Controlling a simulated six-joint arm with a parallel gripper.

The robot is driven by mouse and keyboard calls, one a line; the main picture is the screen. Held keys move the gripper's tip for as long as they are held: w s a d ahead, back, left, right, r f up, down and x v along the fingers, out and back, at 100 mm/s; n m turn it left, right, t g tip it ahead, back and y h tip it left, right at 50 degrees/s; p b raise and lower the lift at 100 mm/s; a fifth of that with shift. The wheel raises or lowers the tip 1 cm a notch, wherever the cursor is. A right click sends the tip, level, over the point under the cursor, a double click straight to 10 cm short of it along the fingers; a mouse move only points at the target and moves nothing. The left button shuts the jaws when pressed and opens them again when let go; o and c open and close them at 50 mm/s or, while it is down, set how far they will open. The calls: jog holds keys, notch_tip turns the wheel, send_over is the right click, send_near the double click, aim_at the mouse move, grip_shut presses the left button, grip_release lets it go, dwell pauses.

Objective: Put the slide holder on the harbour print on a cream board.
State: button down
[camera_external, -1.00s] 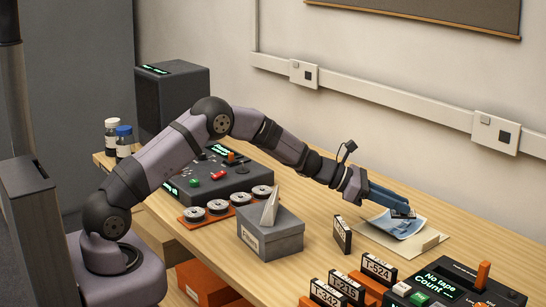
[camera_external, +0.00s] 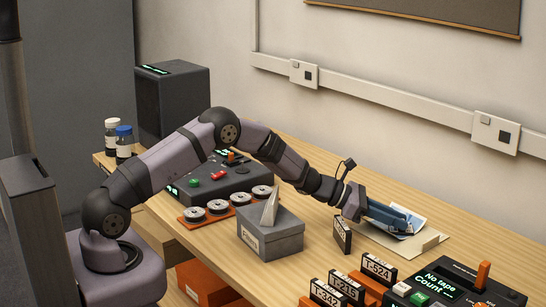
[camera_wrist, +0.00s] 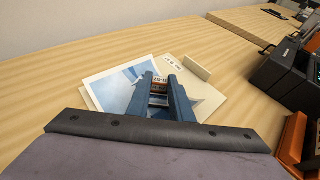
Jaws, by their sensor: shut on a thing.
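The harbour print (camera_wrist: 112,88) is a blue picture with a pale border, lying on a cream board (camera_wrist: 207,100) on the wooden table. In the external view the print (camera_external: 419,213) and board (camera_external: 430,245) lie right of centre, partly covered by my gripper (camera_external: 411,231). In the wrist view my gripper (camera_wrist: 162,84) is shut on the slide holder (camera_wrist: 158,88), a small piece with white and reddish parts between the blue fingers. The holder is over the print and low; I cannot tell whether it touches. The fingers hide much of it.
A black labelled tape case (camera_external: 342,236) stands upright close to my gripper. Several more tape cases (camera_external: 345,289) stand in front, beside a dark console (camera_external: 445,284). A grey box (camera_external: 270,238) stands left. The table behind the print is clear.

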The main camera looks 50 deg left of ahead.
jog(key=shift+f, duration=0.2)
jog(key=c, duration=1.6)
grip_release()
jog(key=shift+r, duration=0.1)
jog(key=shift+r, duration=0.15)
jog(key=shift+a+r, duration=0.1)
jog(key=shift+s+a, duration=0.25)
jog(key=shift+b+v, duration=0.3)
jog(key=shift+v, duration=0.8)
jog(key=shift+r+b, duration=0.3)
jog(key=shift+r, duration=3.3)
